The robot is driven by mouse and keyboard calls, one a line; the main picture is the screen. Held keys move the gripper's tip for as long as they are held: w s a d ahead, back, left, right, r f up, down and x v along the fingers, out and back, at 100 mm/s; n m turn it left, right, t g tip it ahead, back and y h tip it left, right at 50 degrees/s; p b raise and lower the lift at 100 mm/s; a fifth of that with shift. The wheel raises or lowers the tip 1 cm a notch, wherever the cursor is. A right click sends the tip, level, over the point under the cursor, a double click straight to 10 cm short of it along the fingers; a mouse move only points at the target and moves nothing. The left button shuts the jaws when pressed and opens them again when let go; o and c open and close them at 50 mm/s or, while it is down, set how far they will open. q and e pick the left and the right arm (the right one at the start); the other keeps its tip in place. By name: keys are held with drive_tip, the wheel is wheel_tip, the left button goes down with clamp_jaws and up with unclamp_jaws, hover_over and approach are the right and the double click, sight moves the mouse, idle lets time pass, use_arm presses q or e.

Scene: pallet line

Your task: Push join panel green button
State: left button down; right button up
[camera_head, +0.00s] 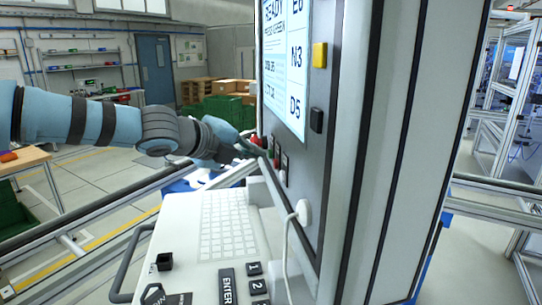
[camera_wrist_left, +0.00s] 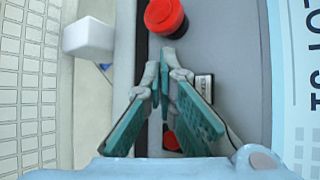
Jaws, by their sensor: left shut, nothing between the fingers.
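The join panel (camera_head: 300,165) is a tall grey cabinet front with a lit screen (camera_head: 287,60) that reads READY and mentions green. My left gripper (camera_head: 262,150) reaches in from the left, close to the panel's lower switches. In the left wrist view the gripper (camera_wrist_left: 165,58) is shut, its tips together and empty, pointing at the grey panel face. A red mushroom button (camera_wrist_left: 165,16) sits just beyond the tips. A second red part (camera_wrist_left: 171,140) shows behind the fingers. I cannot make out a green button; the fingers cover part of the panel. My right gripper is not in view.
A white keyboard console (camera_head: 215,225) with a handle juts out below the panel. A white block (camera_wrist_left: 90,38) stands left of the fingertips. A yellow part (camera_head: 319,55) and a black one (camera_head: 316,120) are on the panel edge. Green crates (camera_head: 220,110) stand behind.

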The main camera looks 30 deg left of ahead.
use_arm(q)
drive_tip(key=shift+w+d+b, duration=0.3)
drive_tip(key=shift+w+d, duration=0.05)
idle(1.0)
drive_tip(key=shift+s+a+p, duration=0.6)
drive_tip(key=shift+p, duration=0.2)
drive_tip(key=shift+s+a+p, duration=1.7)
drive_tip(key=shift+a+p, duration=0.05)
drive_tip(key=shift+a, duration=0.1)
